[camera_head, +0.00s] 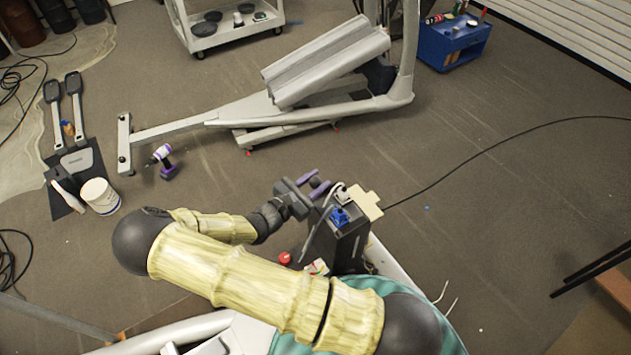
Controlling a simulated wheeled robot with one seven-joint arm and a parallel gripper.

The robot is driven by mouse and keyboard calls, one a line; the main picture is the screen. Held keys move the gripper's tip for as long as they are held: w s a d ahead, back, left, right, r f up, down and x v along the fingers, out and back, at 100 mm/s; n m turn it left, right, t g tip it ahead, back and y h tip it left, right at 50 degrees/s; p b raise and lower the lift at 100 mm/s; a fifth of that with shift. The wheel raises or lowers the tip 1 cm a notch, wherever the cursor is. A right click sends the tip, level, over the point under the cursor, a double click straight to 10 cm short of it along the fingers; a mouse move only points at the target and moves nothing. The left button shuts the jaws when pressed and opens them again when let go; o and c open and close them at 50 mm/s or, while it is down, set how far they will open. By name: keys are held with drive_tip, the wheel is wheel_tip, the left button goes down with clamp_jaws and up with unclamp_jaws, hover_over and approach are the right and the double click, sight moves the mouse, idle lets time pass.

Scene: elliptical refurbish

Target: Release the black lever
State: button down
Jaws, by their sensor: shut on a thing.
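My gripper (317,184) has purple fingers and is at the top of a dark box-shaped machine (347,243) standing near the lower middle. The fingers are shut around a small dark piece at the upper left of the machine, which looks like the black lever (315,183). The lever is small and mostly hidden by the fingers, so its angle is hard to tell. My yellow arm reaches in from the lower right and bends around at the left.
The machine carries a blue part (340,216), a beige plate (367,205) and a red knob (285,258). An elliptical frame (330,65) lies behind. A purple drill (163,160), a white bucket (101,196) and a blue tool cart (452,43) stand around. A black cable crosses the right floor.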

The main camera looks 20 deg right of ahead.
drive_tip(key=shift+w+r, duration=0.1)
drive_tip(key=shift+r, duration=0.2)
drive_tip(key=c, duration=1.1)
unclamp_jaws()
drive_tip(key=shift+o, duration=0.2)
drive_tip(key=shift+f, duration=0.1)
drive_tip(key=shift+s+a, duration=0.25)
drive_tip(key=shift+a, duration=0.15)
drive_tip(key=b+v, duration=0.4)
drive_tip(key=v, duration=1.2)
drive_tip(key=shift+s+a+b, duration=0.2)
drive_tip(key=shift+a+b, duration=0.05)
drive_tip(key=shift+b, duration=0.05)
drive_tip(key=shift+d+f, duration=0.1)
drive_tip(key=shift+f, duration=0.05)
